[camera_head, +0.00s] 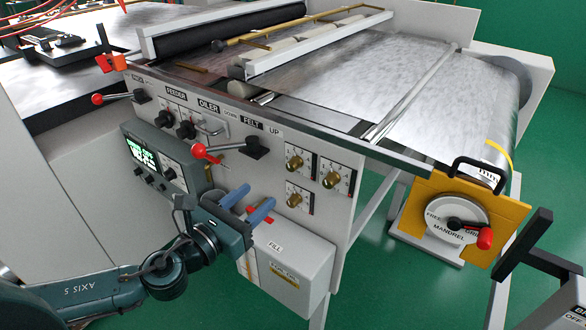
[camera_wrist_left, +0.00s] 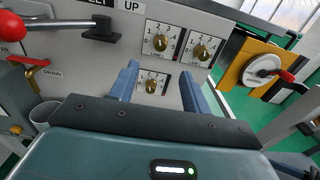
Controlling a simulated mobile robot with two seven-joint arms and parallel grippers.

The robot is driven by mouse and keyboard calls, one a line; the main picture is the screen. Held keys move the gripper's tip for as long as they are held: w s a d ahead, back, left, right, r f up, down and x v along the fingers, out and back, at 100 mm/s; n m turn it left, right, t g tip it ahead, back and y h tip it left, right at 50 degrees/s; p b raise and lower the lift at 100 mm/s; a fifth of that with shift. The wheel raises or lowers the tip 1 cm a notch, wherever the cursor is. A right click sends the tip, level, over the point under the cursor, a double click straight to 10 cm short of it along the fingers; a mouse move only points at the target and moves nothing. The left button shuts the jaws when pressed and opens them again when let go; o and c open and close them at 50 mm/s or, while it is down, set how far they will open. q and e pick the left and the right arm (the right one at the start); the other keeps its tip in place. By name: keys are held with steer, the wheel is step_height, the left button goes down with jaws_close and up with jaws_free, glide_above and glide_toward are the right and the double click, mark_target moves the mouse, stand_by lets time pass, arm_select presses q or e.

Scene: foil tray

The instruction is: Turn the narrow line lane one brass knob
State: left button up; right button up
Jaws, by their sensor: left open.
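Three brass knobs sit on dial plates on the grey side panel: an upper left knob (camera_head: 295,163), an upper right knob (camera_head: 330,181) and a lower knob (camera_head: 294,200). My right gripper is not seen.
A white FILL box (camera_head: 300,262) juts out below. A display unit (camera_head: 150,160) stands left. A yellow mandrel plate (camera_head: 415,205) is at right.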

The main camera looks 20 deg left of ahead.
mark_target(290, 168)
arm_select(q)
steer(key=p+x, duration=0.2)
steer(key=x, duration=0.9)
steer(key=shift+w, duration=0.35)
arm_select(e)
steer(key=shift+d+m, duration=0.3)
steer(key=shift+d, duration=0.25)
arm_select(q)
steer(key=c, duration=1)
